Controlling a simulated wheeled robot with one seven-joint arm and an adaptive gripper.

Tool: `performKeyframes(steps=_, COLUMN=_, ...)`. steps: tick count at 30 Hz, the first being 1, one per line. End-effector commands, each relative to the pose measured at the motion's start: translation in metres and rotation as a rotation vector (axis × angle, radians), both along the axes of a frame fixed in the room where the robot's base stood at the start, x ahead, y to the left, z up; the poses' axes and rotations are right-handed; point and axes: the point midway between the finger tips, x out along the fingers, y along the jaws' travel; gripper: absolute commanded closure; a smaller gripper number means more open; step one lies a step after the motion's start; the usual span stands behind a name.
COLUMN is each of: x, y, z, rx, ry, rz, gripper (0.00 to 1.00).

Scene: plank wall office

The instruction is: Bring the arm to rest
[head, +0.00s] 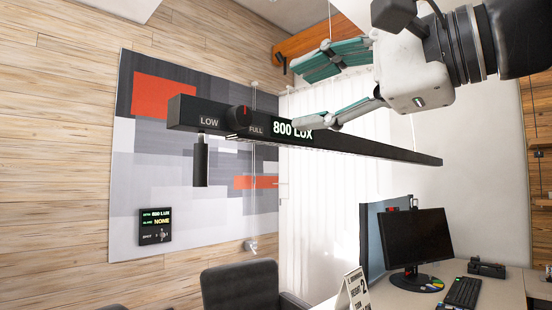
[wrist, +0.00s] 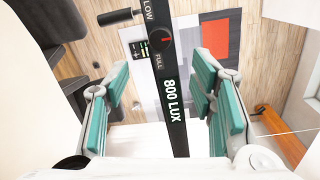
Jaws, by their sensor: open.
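My gripper (head: 291,98) is at the upper right of the head view, its two teal-padded fingers spread wide. Nothing is held between them. In the wrist view my gripper (wrist: 160,76) shows one finger on each side of the picture. A long black hanging lamp bar (head: 370,146) shows "800 LUX" and has a dial (head: 238,118) marked LOW and FULL. One finger overlaps the bar and the edge of its lit text in the head view. In the wrist view the bar (wrist: 176,125) appears between the fingers, with the dial (wrist: 160,39) beyond them.
A dark handle (head: 201,163) hangs under the bar. A wall panel (head: 155,226) reads 800 LUX and NONE. Below are a desk (head: 405,297) with a monitor (head: 415,238), a sign (head: 356,289) and an office chair (head: 243,287). An orange beam (head: 312,38) is behind my gripper.

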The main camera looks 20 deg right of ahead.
Motion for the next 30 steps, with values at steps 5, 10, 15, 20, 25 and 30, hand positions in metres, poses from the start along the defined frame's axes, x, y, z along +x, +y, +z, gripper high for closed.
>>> performKeyframes(steps=5, x=0.001, y=0.001, z=-0.004, rx=-0.017, ry=0.004, rz=0.0, gripper=0.49)
performKeyframes(steps=10, x=0.002, y=0.01, z=-0.058, rx=-0.256, ry=0.057, rz=0.014, gripper=0.49)
performKeyframes(steps=15, x=-0.017, y=0.01, z=-0.167, rx=-0.744, ry=0.161, rz=0.122, gripper=0.49)
performKeyframes(steps=20, x=-0.06, y=-0.009, z=-0.262, rx=-1.177, ry=0.266, rz=0.325, gripper=0.49)
performKeyframes(steps=25, x=-0.106, y=-0.035, z=-0.322, rx=-1.476, ry=0.345, rz=0.549, gripper=0.49)
performKeyframes(steps=30, x=-0.126, y=-0.048, z=-0.344, rx=-1.593, ry=0.376, rz=0.661, gripper=0.49)
